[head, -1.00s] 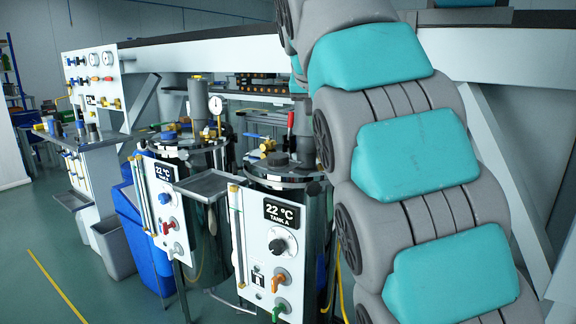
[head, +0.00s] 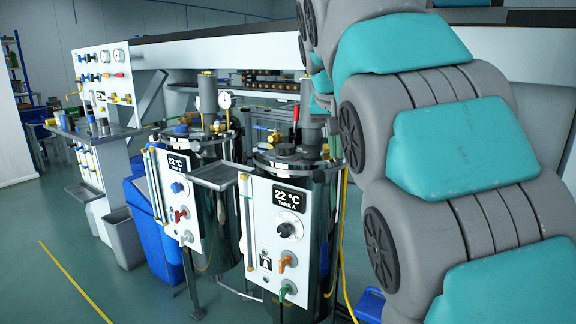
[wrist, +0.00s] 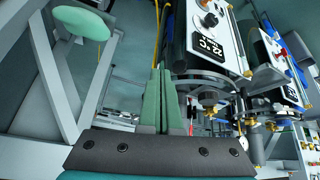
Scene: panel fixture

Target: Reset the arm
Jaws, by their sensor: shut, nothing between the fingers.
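My gripper shows in the wrist view (wrist: 160,100) as two green fingers lying together, shut, with nothing seen between them. The wrist view shows the scene upside down. The fingers point past the side of the tank marked 22 °C TANK A, whose panel (wrist: 208,40) is to their right; I see no contact. In the head view my teal and grey arm fills the right side, and the gripper itself is not seen there. The tank A panel (head: 284,235) carries a black knob, an orange handle and a green handle.
A second tank with a 22 °C panel (head: 178,200) stands left of tank A. A small grey tray (head: 212,177) lies between them. Blue bins (head: 160,255) and a grey bin (head: 122,238) stand farther left. A long white beam (head: 220,52) runs behind. The floor (head: 60,225) at left is open.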

